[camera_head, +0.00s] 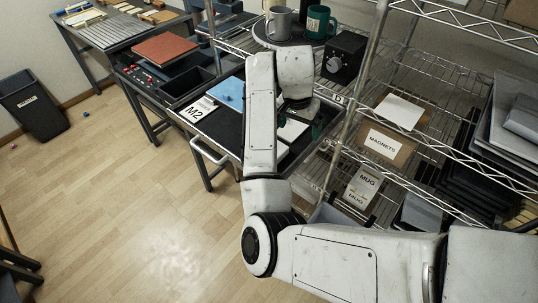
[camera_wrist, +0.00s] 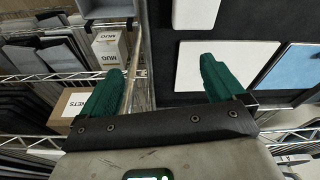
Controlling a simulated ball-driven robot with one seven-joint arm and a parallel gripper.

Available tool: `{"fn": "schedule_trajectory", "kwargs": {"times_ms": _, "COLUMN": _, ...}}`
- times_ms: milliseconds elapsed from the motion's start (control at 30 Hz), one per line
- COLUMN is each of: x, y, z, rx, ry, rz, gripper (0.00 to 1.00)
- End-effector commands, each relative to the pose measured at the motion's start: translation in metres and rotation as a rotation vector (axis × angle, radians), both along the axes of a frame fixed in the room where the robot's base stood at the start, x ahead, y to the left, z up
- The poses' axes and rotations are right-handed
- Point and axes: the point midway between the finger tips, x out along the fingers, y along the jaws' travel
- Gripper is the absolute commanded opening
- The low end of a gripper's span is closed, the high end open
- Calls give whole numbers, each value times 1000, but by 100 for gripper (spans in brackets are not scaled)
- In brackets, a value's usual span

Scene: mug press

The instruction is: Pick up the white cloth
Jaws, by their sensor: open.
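Two flat white pieces lie on the dark tray top below my gripper. The other white piece (camera_wrist: 195,12) is cut off by the top edge of the wrist view. I cannot tell which of the two is the cloth. My gripper (camera_wrist: 160,82) has its green fingers wide apart with nothing between them. The right finger overlaps the white piece in view; the left finger is over the shelf side.
A blue sheet (camera_head: 230,93) and an M2 card (camera_head: 196,110) lie left of my arm. The wire shelf (camera_head: 345,125) stands close on the right, with a magnets box (camera_head: 385,145) and mug boxes (camera_head: 361,186). Mugs (camera_head: 319,22) stand above. The floor at left is mostly clear.

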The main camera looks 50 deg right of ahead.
Motion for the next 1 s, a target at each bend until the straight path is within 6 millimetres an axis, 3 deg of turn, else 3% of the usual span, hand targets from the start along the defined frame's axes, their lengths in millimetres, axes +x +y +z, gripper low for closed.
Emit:
{"fn": "schedule_trajectory", "kwargs": {"times_ms": 33, "x": 12, "y": 9, "z": 4, "rx": 44, "ry": -11, "rz": -37, "gripper": 96}}
{"fn": "schedule_trajectory", "kwargs": {"times_ms": 200, "x": 34, "y": 33, "z": 12, "rx": 160, "ry": -6, "rz": -130, "gripper": 96}}
{"fn": "schedule_trajectory", "kwargs": {"times_ms": 400, "x": 44, "y": 49, "z": 15, "rx": 219, "ry": 6, "rz": -166, "gripper": 96}}
{"fn": "schedule_trajectory", "kwargs": {"times_ms": 733, "x": 44, "y": 50, "z": -28, "rx": 220, "ry": 8, "rz": -168, "gripper": 96}}
{"fn": "schedule_trajectory", "kwargs": {"times_ms": 1000, "x": 45, "y": 51, "z": -48, "rx": 220, "ry": 7, "rz": -167, "gripper": 96}}
